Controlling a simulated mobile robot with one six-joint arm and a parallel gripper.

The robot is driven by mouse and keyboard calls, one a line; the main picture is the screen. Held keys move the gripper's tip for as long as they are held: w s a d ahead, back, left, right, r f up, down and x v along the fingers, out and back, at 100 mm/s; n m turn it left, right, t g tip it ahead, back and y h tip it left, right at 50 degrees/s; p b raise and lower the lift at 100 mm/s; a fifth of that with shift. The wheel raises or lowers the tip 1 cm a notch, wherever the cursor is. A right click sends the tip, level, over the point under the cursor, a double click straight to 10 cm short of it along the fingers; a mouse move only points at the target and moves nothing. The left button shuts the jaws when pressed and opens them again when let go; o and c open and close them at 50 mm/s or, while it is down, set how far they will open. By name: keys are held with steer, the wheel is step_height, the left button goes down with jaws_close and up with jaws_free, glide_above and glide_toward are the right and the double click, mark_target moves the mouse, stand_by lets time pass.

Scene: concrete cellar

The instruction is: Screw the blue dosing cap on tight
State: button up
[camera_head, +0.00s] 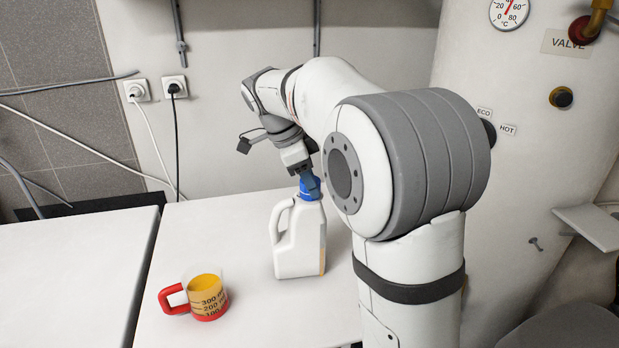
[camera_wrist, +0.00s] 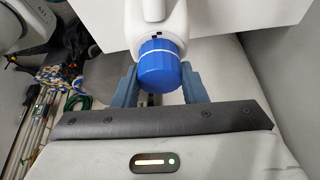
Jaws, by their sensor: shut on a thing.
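The blue dosing cap (camera_head: 310,188) sits on top of the white jug (camera_head: 300,245), which stands upright on the white table and has its handle on the left. My gripper (camera_head: 307,183) reaches down from above and is shut on the cap. In the wrist view the blue cap (camera_wrist: 158,68) lies between the two blue-grey fingers of my gripper (camera_wrist: 158,86), with a pale ring at its jug end. Part of the white jug (camera_wrist: 157,22) shows beyond it. How tight the cap sits cannot be told.
A measuring cup (camera_head: 205,296) with a red handle and yellow-orange contents stands on the table, front left of the jug. A gap separates this table from another white surface (camera_head: 70,275) at left. A white tank (camera_head: 530,130) with a gauge stands at right.

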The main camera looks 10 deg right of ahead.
steer(key=shift+w+m+g, duration=0.1)
steer(key=shift+m+g, duration=0.3)
steer(key=shift+m, duration=0.4)
steer(key=o, duration=1.1)
steer(key=shift+o, duration=0.7)
steer(key=shift+o, duration=0.6)
steer(key=shift+n+t, duration=0.3)
steer(key=shift+n, duration=0.2)
